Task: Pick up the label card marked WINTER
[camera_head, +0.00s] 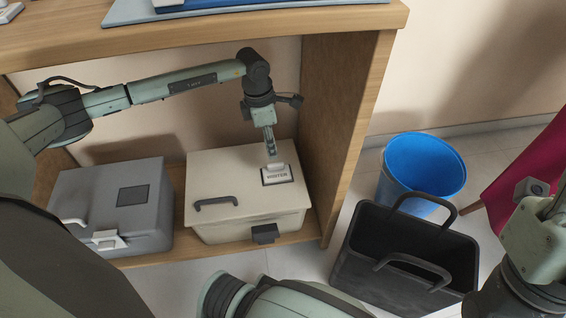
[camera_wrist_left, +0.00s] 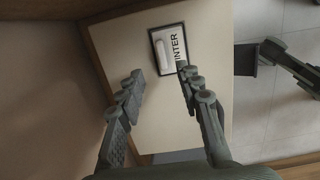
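The WINTER label card (camera_head: 277,174) lies on the lid of the cream box (camera_head: 235,178) on the low shelf. It is white with a dark frame and a raised pale tab. In the left wrist view the card (camera_wrist_left: 174,50) reads "INTER", its first letter hidden by a finger. My left gripper (camera_head: 271,150) points down just above the card. In the left wrist view its fingers (camera_wrist_left: 160,75) are apart with nothing between them; the card lies beyond the tips. My right gripper's fingers are out of view; only part of that arm shows at the right edge.
A grey lidded box (camera_head: 150,225) stands left of the cream box. The wooden side panel (camera_head: 335,120) is close on the right, and the tabletop (camera_head: 230,38) is above my left arm. A black basket (camera_head: 400,255) and blue bin (camera_head: 422,170) stand on the floor.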

